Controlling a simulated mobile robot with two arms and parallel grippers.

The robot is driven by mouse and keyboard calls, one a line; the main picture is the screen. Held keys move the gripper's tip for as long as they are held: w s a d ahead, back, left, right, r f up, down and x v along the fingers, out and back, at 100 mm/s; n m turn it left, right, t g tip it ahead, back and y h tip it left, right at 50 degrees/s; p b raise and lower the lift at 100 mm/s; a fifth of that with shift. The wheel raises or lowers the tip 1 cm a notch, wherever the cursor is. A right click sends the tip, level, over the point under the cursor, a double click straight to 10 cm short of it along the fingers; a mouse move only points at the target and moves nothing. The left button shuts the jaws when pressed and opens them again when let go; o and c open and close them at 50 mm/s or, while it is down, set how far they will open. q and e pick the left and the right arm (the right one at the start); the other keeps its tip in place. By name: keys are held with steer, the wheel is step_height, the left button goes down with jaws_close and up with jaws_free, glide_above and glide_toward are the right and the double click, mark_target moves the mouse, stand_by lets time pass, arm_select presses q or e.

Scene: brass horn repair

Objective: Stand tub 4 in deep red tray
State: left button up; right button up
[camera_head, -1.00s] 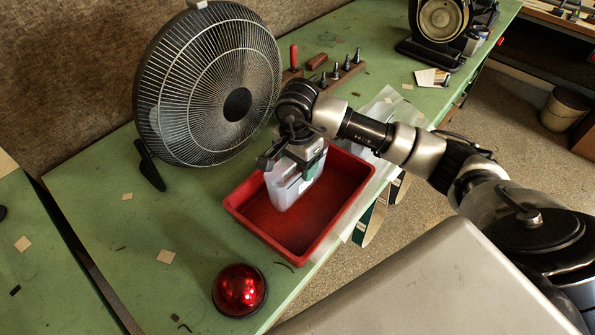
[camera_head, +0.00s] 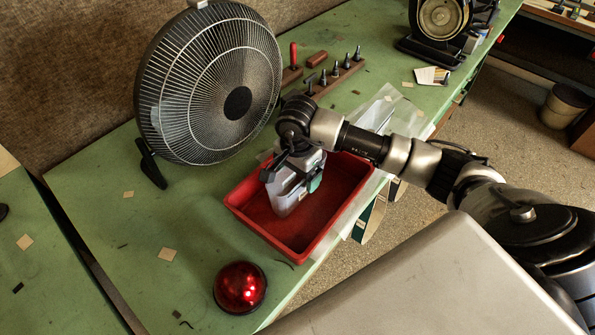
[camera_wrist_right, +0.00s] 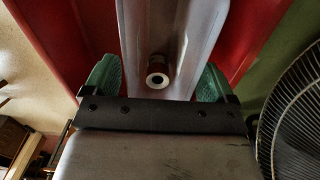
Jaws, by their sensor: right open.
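The pale grey translucent tub (camera_head: 286,198) is inside the deep red tray (camera_head: 335,205), in its left half. It looks roughly upright; no number on it is readable. My right gripper (camera_head: 292,178) is open at the tub's upper part, with a finger on each side. In the right wrist view, the tub (camera_wrist_right: 192,30) lies between the green finger pads of the gripper (camera_wrist_right: 158,80), with gaps beside it. A small round fitting with a pale ring shows there against the tub. The tub's base is partly hidden. My left gripper is not in view.
A large black fan (camera_head: 210,85) stands behind the tray on the green bench (camera_head: 110,235). A red dome (camera_head: 240,288) sits in front of the tray. A wooden rack of small tools (camera_head: 335,78) is behind. Clear plastic sheet (camera_head: 390,110) lies at the bench's right edge.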

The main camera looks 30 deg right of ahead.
steer(key=shift+r, duration=0.2)
step_height(320, 180, up, 12)
steer(key=b, duration=0.3)
steer(key=shift+f, duration=0.1)
stand_by(0.5)
